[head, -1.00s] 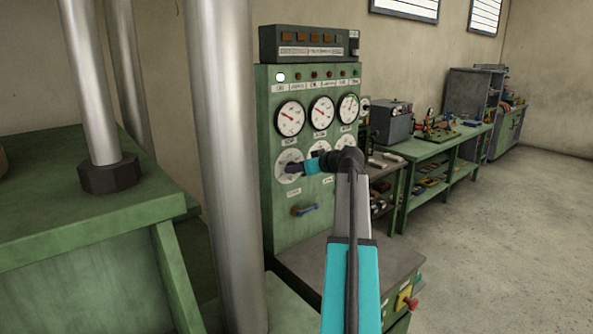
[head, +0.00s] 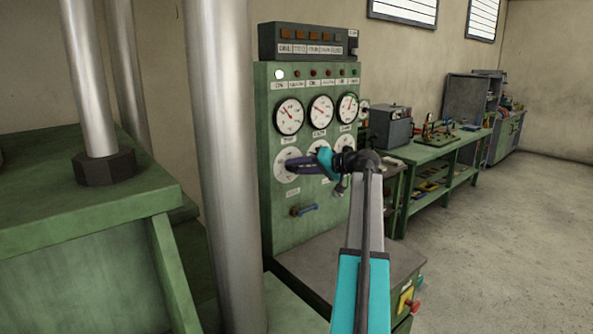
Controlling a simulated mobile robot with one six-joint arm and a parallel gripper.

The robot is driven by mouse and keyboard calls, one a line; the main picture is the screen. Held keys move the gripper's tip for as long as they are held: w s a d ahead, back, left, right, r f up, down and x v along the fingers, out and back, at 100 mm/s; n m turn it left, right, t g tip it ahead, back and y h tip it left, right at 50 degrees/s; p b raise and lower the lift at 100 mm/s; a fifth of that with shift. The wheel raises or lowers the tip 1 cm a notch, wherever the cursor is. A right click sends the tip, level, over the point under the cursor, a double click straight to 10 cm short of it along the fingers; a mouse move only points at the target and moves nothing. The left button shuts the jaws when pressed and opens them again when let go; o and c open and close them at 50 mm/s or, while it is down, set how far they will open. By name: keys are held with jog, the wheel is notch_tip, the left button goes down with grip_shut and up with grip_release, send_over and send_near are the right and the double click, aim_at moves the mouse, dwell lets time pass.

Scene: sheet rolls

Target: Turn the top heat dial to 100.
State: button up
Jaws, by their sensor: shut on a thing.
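The green control panel (head: 268,205) stands in the middle of the head view. In its lower row, the left dial (head: 288,178) has a pale round face. My gripper (head: 293,165) is at this dial, shut on its knob, and the jaws cover most of the knob. The setting on the dial face is too small and too covered to read. My turquoise wrist and forearm hide much of the dials to the right. A row of three white gauges (head: 320,110) with needles sits above the dials.
A handle (head: 303,211) sticks out below the dials. A grey desk surface (head: 318,270) juts out under the panel. A thick metal column (head: 222,160) stands close on the left. A workbench (head: 440,152) with tools runs back at the right.

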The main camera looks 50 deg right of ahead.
jog(key=shift+f+m+y, duration=0.1)
jog(key=shift+m+y, duration=0.3)
jog(key=shift+m, duration=0.3)
jog(key=o, duration=1)
jog(key=shift+o, duration=0.2)
jog(key=shift+s+d, duration=0.1)
jog(key=shift+s, duration=0.05)
jog(key=b+v, duration=0.3)
jog(key=v, duration=1)
jog(key=shift+s, duration=0.3)
